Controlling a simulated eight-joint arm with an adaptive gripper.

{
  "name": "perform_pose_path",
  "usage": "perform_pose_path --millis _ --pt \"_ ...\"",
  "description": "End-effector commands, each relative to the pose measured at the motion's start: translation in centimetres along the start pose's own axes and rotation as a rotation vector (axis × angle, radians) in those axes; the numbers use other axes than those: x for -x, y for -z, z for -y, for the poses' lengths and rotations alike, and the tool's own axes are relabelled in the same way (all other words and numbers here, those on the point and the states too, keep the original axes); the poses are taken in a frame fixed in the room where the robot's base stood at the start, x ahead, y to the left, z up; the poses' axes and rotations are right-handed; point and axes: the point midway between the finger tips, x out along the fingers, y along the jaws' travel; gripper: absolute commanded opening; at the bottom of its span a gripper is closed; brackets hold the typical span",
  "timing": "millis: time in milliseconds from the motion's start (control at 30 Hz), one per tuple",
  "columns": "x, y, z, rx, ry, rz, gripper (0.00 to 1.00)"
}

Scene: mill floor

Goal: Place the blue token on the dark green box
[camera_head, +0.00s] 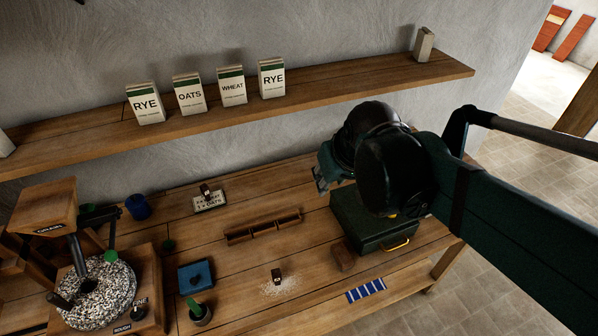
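The dark green box (366,232) stands closed on the right part of the workbench, with a yellow handle on its front. My arm comes in from the right, and my gripper (322,182) hangs above the box's back left side, apart from its lid as far as I can tell. Its fingers are small and partly hidden, so whether they are open or hold anything is unclear. I cannot pick out the blue token for certain. A blue square item (196,277) with a small dark piece on top lies at the bench's front left. A blue cylinder (138,207) stands farther back.
A grinder (95,292) fills the left end. A wooden divided rack (263,227), a small brown block (344,258), a blue striped cloth (366,290) and a dark cube (276,276) among spilled grain lie on the bench. A shelf (330,92) with labelled packets runs above.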

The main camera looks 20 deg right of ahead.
Motion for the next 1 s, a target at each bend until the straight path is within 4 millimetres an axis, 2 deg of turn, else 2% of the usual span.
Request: perform_pose_path --millis 200,400,600,1000 --pt "1.6 -1.6 3.4 0.02 0.033 -0.064 0.28" --pt "2.5 -2.7 5.4 0.029 0.058 -0.108 0.28" --pt "2.9 -3.1 6.1 0.03 0.07 -0.126 0.28" --pt "2.9 -3.1 6.2 0.03 0.07 -0.128 0.28"
